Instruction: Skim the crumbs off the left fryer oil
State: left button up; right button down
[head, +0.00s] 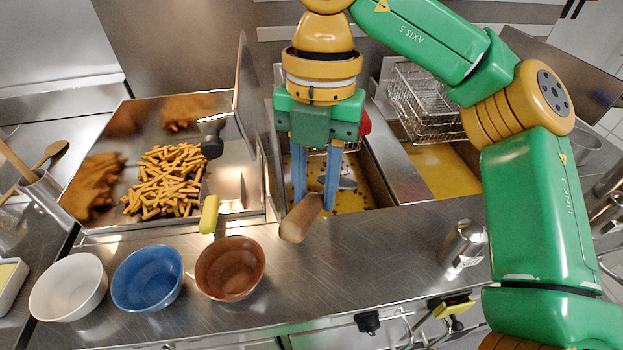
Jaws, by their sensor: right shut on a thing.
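The left fryer oil (351,200) is yellow with dark crumbs on its surface, in the left well. My right gripper (314,203) is over the front of this well, its two blue fingers shut on the wooden handle (301,217) of a skimmer. The skimmer's head is mostly hidden behind the fingers, so I cannot tell whether it touches the oil. The right fryer oil (444,170) is yellow and looks clear, with a wire basket (425,103) above it. My left gripper is not in view.
A fries tray (110,222) with a scoop (209,214) is left of the fryer. White (68,288), blue (147,279) and brown (230,268) bowls stand along the front counter. A steel shaker (463,247) stands at right. The counter between brown bowl and shaker is clear.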

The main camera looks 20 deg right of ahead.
jog(key=shift+d+f+y, duration=0.3)
jog(key=shift+d+f, duration=0.15)
jog(key=shift+f, duration=0.05)
jog(key=w+f, duration=0.1)
jog(key=w+d+p, duration=0.1)
jog(key=shift+w+f+g, duration=0.4)
jog(key=f+b, duration=0.1)
jog(key=f, duration=0.2)
jog(key=w+f+b, duration=0.1)
jog(key=f, duration=0.1)
jog(key=w+f+b, duration=0.1)
jog(key=f+b, duration=0.1)
jog(key=f, duration=0.1)
jog(key=shift+w+d+f, duration=0.1)
jog(key=shift+d+f, duration=0.15)
jog(key=shift+f, duration=0.05)
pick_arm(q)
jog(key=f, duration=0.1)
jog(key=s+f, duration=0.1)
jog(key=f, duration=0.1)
